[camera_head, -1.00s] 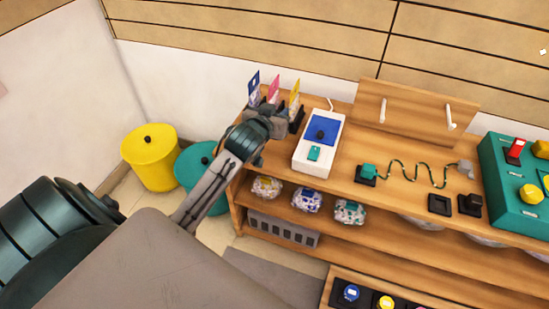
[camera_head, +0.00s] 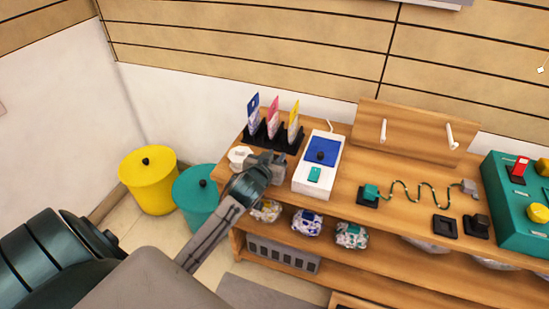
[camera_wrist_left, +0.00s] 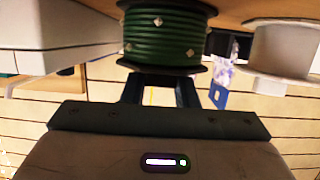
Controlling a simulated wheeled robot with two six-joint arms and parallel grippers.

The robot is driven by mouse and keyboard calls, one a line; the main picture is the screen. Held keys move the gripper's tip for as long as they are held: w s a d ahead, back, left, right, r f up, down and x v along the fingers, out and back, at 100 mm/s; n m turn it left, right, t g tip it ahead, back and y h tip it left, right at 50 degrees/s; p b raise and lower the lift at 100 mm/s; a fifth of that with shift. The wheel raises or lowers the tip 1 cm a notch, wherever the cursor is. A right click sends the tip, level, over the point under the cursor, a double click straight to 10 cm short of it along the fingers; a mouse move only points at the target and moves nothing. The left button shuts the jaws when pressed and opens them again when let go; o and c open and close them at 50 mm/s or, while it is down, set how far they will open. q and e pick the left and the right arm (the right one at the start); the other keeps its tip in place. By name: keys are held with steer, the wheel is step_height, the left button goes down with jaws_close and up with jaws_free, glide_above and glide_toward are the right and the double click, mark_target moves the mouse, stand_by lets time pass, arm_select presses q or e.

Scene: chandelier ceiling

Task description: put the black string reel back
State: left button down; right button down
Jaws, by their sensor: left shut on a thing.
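A reel wound with green string (camera_wrist_left: 168,38), with black end discs, is at the top middle of the left wrist view, right at my left fingers. My left gripper (camera_wrist_left: 168,88) is shut on it; the exact contact is partly hidden. In the head view my left gripper (camera_head: 268,162) is over the front left of the wooden shelf's top (camera_head: 335,200), and it hides the reel there. A white reel (camera_head: 240,156) stands just left of the gripper; it also shows at the right of the left wrist view (camera_wrist_left: 283,48). My right gripper is out of view.
A black holder (camera_head: 262,140) with blue, pink and yellow cards stands behind the gripper. A white box with a blue screen (camera_head: 318,165) is close on its right. Yellow (camera_head: 149,180) and teal (camera_head: 196,195) bins stand left of the shelf. Patterned bundles (camera_head: 307,223) lie below.

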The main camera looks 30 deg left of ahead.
arm_select(q)
steer(key=c, duration=1.1)
jaws_free()
steer(key=shift+f, duration=0.1)
steer(key=shift+c, duration=0.2)
steer(key=shift+r, duration=0.2)
steer(key=v, duration=1.1)
steer(key=s+d+f+m+g+h, duration=0.1)
steer(key=s+d+f+g, duration=0.3)
steer(key=s, duration=0.5)
steer(key=s+d+f+m+g+h, duration=0.2)
steer(key=s+d+f, duration=0.3)
steer(key=s+f, duration=0.3)
steer(key=s+g+p, duration=0.1)
steer(key=s, duration=0.1)
steer(key=shift+s+d+f+g+h, duration=0.3)
steer(key=shift+f+g+h, duration=0.1)
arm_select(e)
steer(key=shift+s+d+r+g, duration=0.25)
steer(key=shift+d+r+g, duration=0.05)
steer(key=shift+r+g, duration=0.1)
